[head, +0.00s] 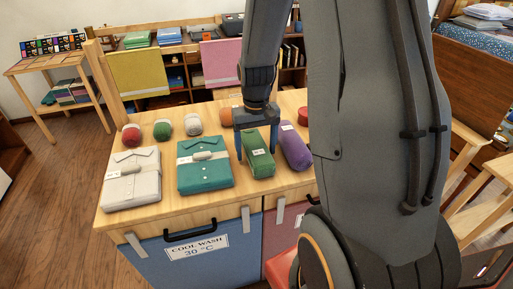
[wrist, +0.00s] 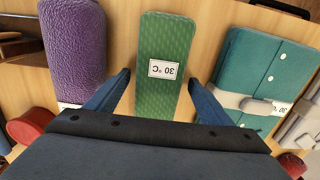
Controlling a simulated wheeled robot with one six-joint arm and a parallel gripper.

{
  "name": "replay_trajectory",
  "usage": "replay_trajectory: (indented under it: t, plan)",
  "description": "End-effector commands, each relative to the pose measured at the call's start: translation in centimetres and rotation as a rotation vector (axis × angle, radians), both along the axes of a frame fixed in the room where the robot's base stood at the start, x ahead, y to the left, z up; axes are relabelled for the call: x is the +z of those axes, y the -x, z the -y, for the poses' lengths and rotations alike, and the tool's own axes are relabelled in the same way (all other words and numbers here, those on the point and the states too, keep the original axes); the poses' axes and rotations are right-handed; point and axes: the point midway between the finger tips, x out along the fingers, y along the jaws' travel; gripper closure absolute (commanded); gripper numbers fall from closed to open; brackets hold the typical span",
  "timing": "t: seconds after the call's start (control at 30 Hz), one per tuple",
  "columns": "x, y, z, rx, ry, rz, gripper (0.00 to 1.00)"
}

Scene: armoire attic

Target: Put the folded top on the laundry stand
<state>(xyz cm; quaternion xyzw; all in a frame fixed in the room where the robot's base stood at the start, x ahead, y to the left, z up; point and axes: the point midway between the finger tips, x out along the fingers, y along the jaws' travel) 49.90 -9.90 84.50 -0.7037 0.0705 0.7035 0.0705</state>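A white folded top (head: 131,184) and a teal folded top (head: 205,180) lie side by side on the wooden top of the stand (head: 112,217), each with a pale band. The teal one, with a 30 °C tag, also shows in the wrist view (wrist: 262,75). My gripper (head: 256,142) is open over a green folded cloth (head: 259,163). In the wrist view my gripper's fingers (wrist: 160,82) are on either side of this green cloth (wrist: 163,45), with gaps at both sides. The gripper holds nothing.
A purple roll (head: 294,147) lies close right of the green cloth. Several small rolls, including a green one (head: 161,130), lie along the back. A blue bin (head: 195,257) marked COOL WASH 30 °C hangs in front. A small wooden table (head: 48,66) stands far left.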

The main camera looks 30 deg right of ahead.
Motion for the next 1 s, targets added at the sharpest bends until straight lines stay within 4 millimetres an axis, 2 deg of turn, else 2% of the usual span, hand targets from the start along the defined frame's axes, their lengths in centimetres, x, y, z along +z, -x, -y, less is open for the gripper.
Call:
replay_trajectory:
  t: [0.27,0.37,0.8,1.0]
  plan:
    - [0.9,-0.1,0.0,0.0,0.0,0.001,0.25]
    - [2.2,-0.1,0.0,0.0,0.001,0.004,0.25]
    - [10.4,-0.1,0.0,0.0,0.001,0.004,0.25]
    - [12.0,0.1,-0.2,0.003,0.0,0.001,0.25]
